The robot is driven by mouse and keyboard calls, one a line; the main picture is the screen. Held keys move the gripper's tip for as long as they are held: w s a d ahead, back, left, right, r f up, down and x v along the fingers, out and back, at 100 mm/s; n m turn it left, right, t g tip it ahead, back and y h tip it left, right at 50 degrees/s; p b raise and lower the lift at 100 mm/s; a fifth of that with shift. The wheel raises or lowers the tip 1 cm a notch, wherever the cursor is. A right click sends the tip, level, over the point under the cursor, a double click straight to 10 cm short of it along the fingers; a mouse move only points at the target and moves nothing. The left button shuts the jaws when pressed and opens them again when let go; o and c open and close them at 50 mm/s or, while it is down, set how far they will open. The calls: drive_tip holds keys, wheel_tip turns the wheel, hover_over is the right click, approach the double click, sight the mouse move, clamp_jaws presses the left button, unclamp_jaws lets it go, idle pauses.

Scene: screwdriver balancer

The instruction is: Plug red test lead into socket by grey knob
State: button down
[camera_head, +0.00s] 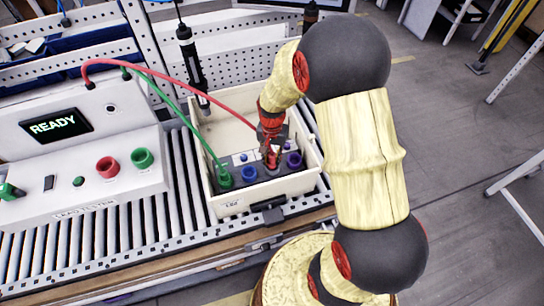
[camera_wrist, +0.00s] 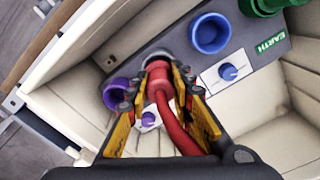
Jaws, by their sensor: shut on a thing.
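My gripper (camera_wrist: 163,88) is shut on the red plug (camera_wrist: 159,76) of the red test lead (camera_wrist: 181,132). In the head view my gripper (camera_head: 270,146) points down at the dark socket panel (camera_head: 236,166) in the cream crate. The plug's tip is at a grey round socket (camera_wrist: 155,54) between the blue socket (camera_wrist: 210,33) and the purple socket (camera_wrist: 114,94). The plug covers part of that socket, so I cannot tell whether it is inserted. A blue knob (camera_wrist: 229,72) and a purple-blue knob (camera_wrist: 148,119) show on white plates. I cannot make out a grey knob.
The cream crate (camera_head: 226,200) stands on a roller conveyor (camera_head: 125,234). A green lead (camera_head: 180,95) ends in the panel's green socket (camera_head: 224,178). The tester (camera_head: 75,160) shows READY at left. A screwdriver (camera_head: 190,60) hangs above the crate's rear left.

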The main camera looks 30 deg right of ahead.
sight(272, 154)
drive_tip(key=shift+f+b, duration=0.65)
drive_tip(key=shift+f, duration=0.55)
drive_tip(key=c, duration=1.5)
unclamp_jaws()
drive_tip(key=shift+r, duration=0.1)
wheel_tip(272, 154, up, 12)
drive_tip(key=shift+f, duration=0.1)
